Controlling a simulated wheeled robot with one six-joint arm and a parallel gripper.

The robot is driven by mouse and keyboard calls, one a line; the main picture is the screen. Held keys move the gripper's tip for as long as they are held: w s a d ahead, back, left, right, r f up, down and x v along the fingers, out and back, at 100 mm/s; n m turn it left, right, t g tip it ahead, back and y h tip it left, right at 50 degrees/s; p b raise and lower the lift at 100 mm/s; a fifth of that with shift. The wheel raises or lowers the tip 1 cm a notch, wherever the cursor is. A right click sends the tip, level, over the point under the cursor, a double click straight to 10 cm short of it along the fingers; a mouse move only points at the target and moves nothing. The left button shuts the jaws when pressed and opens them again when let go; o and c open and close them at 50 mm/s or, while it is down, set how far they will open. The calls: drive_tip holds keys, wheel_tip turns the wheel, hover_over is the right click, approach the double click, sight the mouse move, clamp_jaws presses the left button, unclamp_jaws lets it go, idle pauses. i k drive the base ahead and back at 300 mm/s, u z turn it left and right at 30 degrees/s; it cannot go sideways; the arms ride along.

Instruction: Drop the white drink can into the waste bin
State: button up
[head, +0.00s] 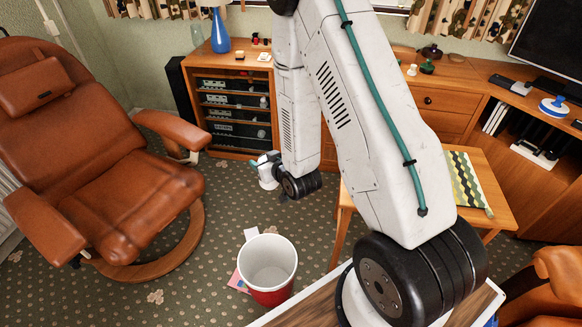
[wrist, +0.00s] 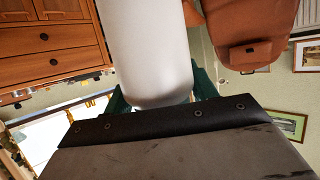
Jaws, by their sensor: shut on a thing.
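The white drink can (wrist: 148,50) fills the upper middle of the wrist view. My gripper (wrist: 160,98) is shut on it, with green fingers showing at both sides of its near end. The far end of the can is cut off by the picture's edge. The waste bin (head: 268,291), red outside and white inside, stands upright on the carpet in the head view. Its mouth is open and the inside that shows looks empty. In the head view the end of my arm hangs beyond the bin, apart from it; the can cannot be made out clearly there.
A brown leather recliner (head: 118,190) stands left of the bin. A small wooden table (head: 497,207) with a patterned cloth (head: 466,183) is at the right. A wooden cabinet (head: 232,110) stands at the back. Carpet between recliner and bin is clear.

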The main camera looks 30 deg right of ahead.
sight(274, 284)
drive_tip(key=z, duration=1.1)
drive_tip(key=k, duration=0.5)
drive_tip(key=u, duration=1.95)
